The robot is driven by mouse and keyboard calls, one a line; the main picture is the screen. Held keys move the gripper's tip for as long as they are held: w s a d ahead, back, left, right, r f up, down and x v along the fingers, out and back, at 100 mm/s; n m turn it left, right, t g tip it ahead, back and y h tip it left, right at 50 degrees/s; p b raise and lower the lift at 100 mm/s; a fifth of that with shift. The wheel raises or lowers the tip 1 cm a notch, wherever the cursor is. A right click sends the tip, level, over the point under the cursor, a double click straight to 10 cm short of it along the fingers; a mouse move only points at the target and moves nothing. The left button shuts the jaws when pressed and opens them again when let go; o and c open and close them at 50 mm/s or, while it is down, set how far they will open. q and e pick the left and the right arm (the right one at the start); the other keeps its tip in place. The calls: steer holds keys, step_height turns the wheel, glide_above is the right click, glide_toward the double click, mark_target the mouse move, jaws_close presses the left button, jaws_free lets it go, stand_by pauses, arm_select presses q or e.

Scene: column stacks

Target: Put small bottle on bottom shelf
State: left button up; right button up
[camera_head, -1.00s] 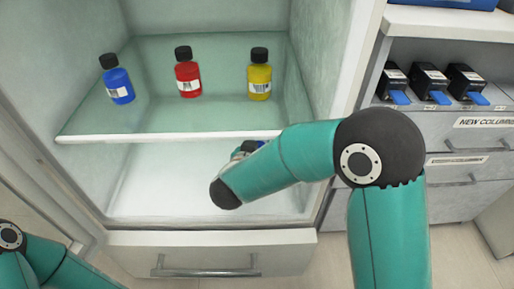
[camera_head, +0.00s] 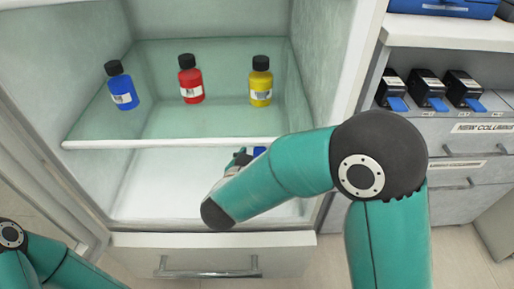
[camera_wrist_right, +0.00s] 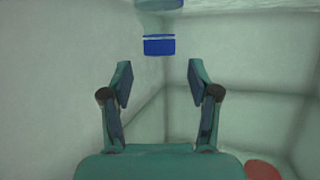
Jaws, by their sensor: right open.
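A blue bottle (camera_head: 123,92), a red bottle (camera_head: 190,85) and a yellow bottle (camera_head: 261,87), all black-capped, stand on the upper shelf (camera_head: 90,145) of the open cabinet. The pale bottom shelf (camera_head: 150,200) lies below. My right gripper (camera_head: 243,157) is inside, between the two shelves, mostly hidden by my forearm. Its two fingers show open and empty in the right wrist view (camera_wrist_right: 160,84). A blue object with a thin pale line (camera_wrist_right: 159,45) shows beyond the fingertips, not touching them; I cannot tell what it is. My left gripper is out of view.
The cabinet's side walls and front frame bound the space around my right arm. A drawer with a metal handle (camera_head: 207,268) is below. At the right, a counter holds several black boxes with blue tabs (camera_head: 427,90). The visible left part of the bottom shelf is clear.

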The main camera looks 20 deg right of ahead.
steer(key=p+v, duration=0.2)
steer(key=v, duration=0.5)
steer(key=shift+s, duration=0.15)
